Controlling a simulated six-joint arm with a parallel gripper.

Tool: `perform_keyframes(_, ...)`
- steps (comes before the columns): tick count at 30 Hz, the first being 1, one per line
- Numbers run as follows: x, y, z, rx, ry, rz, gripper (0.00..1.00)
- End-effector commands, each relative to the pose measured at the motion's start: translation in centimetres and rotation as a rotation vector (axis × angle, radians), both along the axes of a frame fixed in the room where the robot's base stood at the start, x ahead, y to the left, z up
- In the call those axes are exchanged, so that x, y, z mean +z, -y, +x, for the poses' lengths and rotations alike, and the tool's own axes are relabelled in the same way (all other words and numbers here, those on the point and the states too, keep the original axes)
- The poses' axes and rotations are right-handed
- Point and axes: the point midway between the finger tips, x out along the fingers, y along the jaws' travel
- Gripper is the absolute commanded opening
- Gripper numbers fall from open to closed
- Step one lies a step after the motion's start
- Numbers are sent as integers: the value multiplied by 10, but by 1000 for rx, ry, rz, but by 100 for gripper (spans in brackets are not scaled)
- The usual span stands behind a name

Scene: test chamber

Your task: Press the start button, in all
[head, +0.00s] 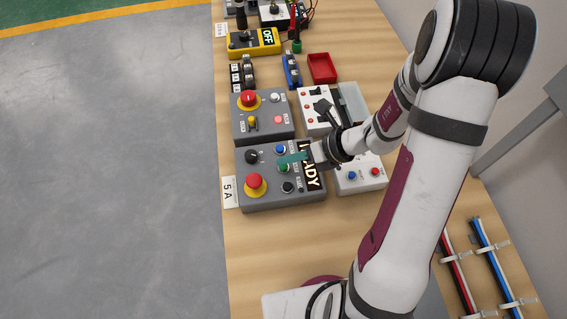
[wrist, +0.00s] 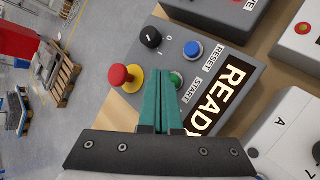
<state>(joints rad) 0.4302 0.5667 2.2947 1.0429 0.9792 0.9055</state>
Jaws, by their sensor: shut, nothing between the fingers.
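The grey control box (head: 262,200) lies on the bench with a lit display (wrist: 232,88) reading READY. The green start button (wrist: 176,80), labelled START, is in its face; it also shows in the head view (head: 283,168). My gripper (wrist: 162,80) is shut and empty. Its teal fingertips (head: 280,160) lie over the box face right beside the green button and cover part of it in the wrist view. I cannot tell whether they touch it.
Around it on the same box are the blue RESET button (wrist: 193,50), a black selector knob (wrist: 151,38) and a red mushroom button on a yellow collar (wrist: 121,76). A second grey box (head: 270,133) stands behind. A white box (head: 352,187) stands to the right.

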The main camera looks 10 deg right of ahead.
Motion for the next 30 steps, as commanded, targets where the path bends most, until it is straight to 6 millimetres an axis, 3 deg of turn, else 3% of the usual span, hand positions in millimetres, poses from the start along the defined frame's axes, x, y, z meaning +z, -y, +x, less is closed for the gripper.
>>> perform_keyframes(30,-13,0,0,-1,-1,0,0)
